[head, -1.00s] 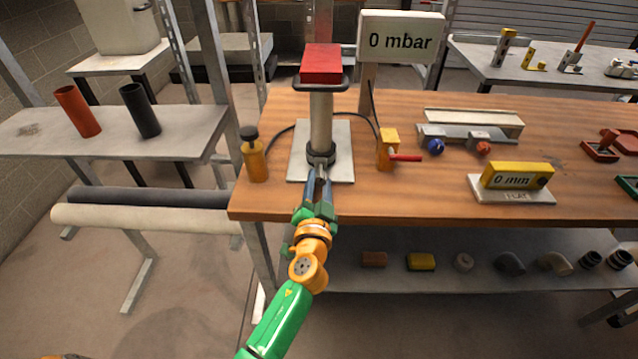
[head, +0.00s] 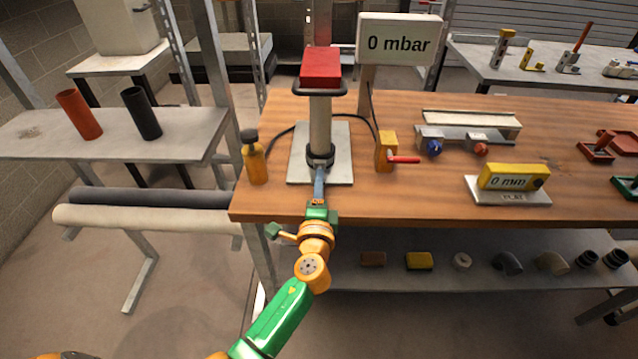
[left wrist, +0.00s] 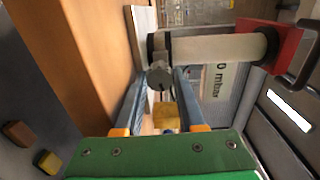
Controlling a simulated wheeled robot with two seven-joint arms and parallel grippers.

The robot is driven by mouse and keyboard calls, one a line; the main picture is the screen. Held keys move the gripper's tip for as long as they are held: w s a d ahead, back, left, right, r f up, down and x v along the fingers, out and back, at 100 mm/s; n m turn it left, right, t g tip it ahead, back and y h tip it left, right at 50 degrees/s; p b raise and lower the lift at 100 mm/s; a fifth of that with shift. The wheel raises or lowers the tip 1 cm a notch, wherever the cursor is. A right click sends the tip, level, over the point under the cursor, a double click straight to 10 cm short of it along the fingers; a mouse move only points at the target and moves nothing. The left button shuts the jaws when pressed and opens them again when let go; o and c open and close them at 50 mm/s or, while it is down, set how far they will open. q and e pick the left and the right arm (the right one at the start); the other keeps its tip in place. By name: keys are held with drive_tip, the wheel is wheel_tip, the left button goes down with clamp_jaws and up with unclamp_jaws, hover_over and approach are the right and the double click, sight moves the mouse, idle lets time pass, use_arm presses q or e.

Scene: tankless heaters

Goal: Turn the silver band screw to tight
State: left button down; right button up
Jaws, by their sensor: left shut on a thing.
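A pale upright pipe (head: 320,120) with a red block-shaped cap (head: 321,68) stands on a light plate (head: 338,168) on the wooden bench. A dark band (head: 320,155) circles its lower end. In the left wrist view the silver band screw (left wrist: 160,76) sticks out from beside the band (left wrist: 151,47). My left gripper (head: 320,172) points at the band from the front, its fingers seen edge-on. In the left wrist view its fingertips (left wrist: 161,82) are on either side of the screw, shut on it. In the head view the screw is hidden by the fingers. My right gripper is not in view.
A sign (head: 398,42) behind reads "0 mbar". A brass valve with red handle (head: 403,160) stands right of the plate, and a brass bottle-like piece (head: 254,160) left. A yellow gauge (head: 512,177) reads "0 mm". The bench front between is clear.

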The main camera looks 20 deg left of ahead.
use_arm(q)
drive_tip(key=m+p, duration=0.1)
drive_tip(key=m, duration=0.3)
drive_tip(key=shift+f+m+p, duration=0.1)
drive_tip(key=shift+m+p, duration=0.25)
drive_tip(key=shift+m, duration=1.25)
drive_tip(key=shift+y, duration=0.3)
drive_tip(key=c, duration=0.5)
unclamp_jaws()
